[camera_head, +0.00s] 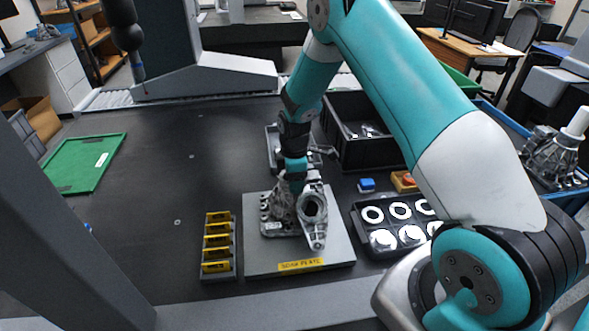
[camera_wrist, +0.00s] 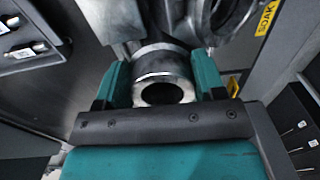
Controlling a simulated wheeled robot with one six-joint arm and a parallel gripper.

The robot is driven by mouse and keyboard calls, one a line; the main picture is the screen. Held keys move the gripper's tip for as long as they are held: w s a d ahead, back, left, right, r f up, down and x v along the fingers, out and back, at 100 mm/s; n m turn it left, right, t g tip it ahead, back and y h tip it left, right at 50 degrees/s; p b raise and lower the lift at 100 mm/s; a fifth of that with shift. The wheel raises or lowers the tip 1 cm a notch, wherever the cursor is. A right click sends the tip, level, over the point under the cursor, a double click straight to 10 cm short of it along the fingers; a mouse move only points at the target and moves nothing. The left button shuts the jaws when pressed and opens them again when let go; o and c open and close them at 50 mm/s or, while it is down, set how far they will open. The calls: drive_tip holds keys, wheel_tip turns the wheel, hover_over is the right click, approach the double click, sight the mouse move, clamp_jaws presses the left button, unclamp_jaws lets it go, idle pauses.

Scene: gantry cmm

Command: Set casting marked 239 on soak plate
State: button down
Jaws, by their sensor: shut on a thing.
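A grey metal casting (camera_head: 313,212) with a round bore and several bosses is over the soak plate (camera_head: 335,253), a flat grey plate with a yellow label on its front edge. A small white tag shows on the casting's left side, too small to read. My gripper (camera_head: 297,172) comes down from above and is shut on the casting. In the wrist view, the teal jaws (camera_wrist: 162,85) sit on either side of a round metal boss (camera_wrist: 163,64) of the casting. I cannot tell whether the casting's underside touches the plate.
A yellow slotted rack (camera_head: 218,243) stands just left of the plate. A black tray of white rings (camera_head: 382,238) is close on the right. A black bin (camera_head: 362,140) stands behind. A green mat (camera_head: 85,163) lies far left; the table between is mostly clear.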

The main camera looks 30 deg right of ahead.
drive_tip(key=shift+w+f, duration=0.1)
idle(0.3)
drive_tip(key=shift+c, duration=1)
unclamp_jaws()
wheel_tip(320, 180, up, 12)
drive_tip(key=b, duration=0.3)
drive_tip(key=s+a+r+m+y, duration=0.2)
drive_tip(key=s+a+r+m, duration=0.1)
drive_tip(key=s+a+r, duration=0.75)
drive_tip(key=s+a+r+m+y, duration=0.1)
drive_tip(key=s+a, duration=0.3)
drive_tip(key=s, duration=0.5)
drive_tip(key=s+a+r+m+y, duration=0.1)
drive_tip(key=s+a+r+m, duration=0.1)
drive_tip(key=s, duration=0.8)
drive_tip(key=shift+s+a+r, duration=0.2)
drive_tip(key=shift+a+r, duration=0.35)
drive_tip(key=shift+a, duration=0.55)
